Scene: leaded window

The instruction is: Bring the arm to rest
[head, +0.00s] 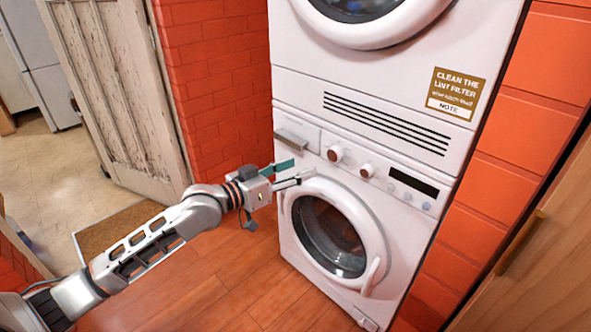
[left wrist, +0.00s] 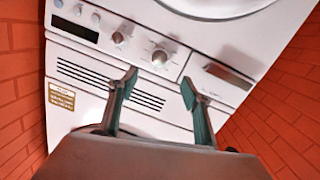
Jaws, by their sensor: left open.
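My left arm reaches in from the left in the head view. Its gripper (head: 294,172) is open and empty in front of the upper left of the lower washing machine (head: 408,218), near the detergent drawer (head: 290,139). In the left wrist view the two fingers of the left gripper (left wrist: 160,82) stand apart with nothing between them. The control panel with its knobs (left wrist: 160,57) and the drawer (left wrist: 221,77) lie beyond them. I cannot tell whether a fingertip touches the machine. My right gripper is in neither view.
A second white machine (head: 390,75) with a note sign is stacked above. The round washer door (head: 375,240) is shut. An orange brick wall (head: 215,75), a worn door (head: 115,85) and a brown mat (head: 118,225) are at left. Wooden floor (head: 205,295) is clear in front.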

